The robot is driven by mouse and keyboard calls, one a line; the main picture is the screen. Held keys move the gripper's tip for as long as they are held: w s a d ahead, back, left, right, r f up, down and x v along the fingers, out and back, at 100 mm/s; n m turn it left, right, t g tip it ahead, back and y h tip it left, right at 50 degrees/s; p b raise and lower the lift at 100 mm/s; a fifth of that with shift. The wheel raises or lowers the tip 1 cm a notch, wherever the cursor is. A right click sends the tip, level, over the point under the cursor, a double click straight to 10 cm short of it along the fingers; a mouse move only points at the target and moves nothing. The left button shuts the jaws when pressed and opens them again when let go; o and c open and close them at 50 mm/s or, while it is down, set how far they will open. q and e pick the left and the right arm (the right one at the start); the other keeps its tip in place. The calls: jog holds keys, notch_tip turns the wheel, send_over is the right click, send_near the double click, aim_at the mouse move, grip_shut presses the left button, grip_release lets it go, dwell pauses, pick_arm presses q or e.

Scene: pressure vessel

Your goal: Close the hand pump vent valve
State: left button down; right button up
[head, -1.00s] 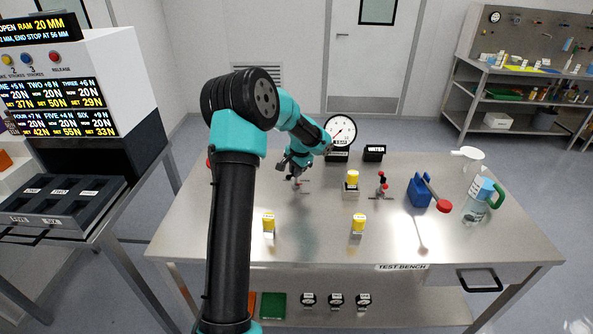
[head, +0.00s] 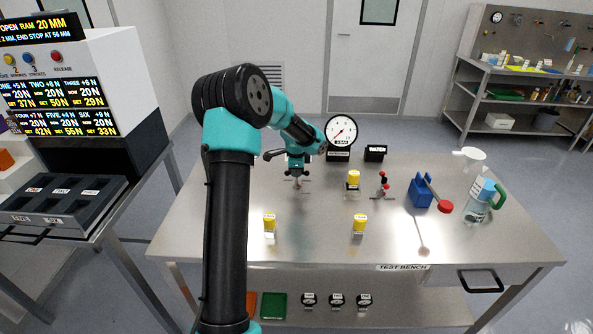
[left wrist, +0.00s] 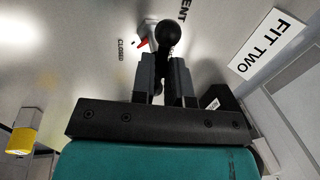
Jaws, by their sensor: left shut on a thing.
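My left gripper (head: 297,178) points down over the back middle of the test bench, at a small valve. In the left wrist view the two dark fingers (left wrist: 165,82) are shut on the vent valve's handle, whose black ball knob (left wrist: 168,32) shows just beyond the fingertips. Part of the word VENT is printed on the other side. The fingers hide most of the valve. The blue hand pump (head: 420,192) with its red-knobbed lever stands at the right. My right gripper is not in view.
A pressure gauge (head: 341,132) and a black WATER block (head: 375,153) stand behind the gripper. Yellow-capped parts (head: 359,225) and a small red-handled valve (head: 382,187) stand nearby. A jug (head: 480,203) and funnel are at the right.

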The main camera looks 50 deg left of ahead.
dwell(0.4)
pick_arm(q)
jog(key=c, duration=1.1)
grip_release()
jog(key=r, duration=0.5)
jog(key=s+d+r, duration=0.1)
jog(key=r, duration=0.5)
jog(key=s+d+r, duration=0.1)
jog(key=r, duration=0.5)
jog(key=shift+s+d, duration=0.15)
jog(key=shift+d, duration=0.05)
jog(key=shift+f, duration=0.1)
jog(key=f, duration=0.5)
jog(key=w+a+f, duration=0.1)
jog(key=f, duration=0.4)
jog(key=w+a+f, duration=0.1)
jog(key=f, duration=0.4)
jog(key=shift+w+a+f, duration=0.1)
jog(key=shift+a+f, duration=0.05)
jog(key=shift+f, duration=0.15)
jog(key=shift+r, duration=0.15)
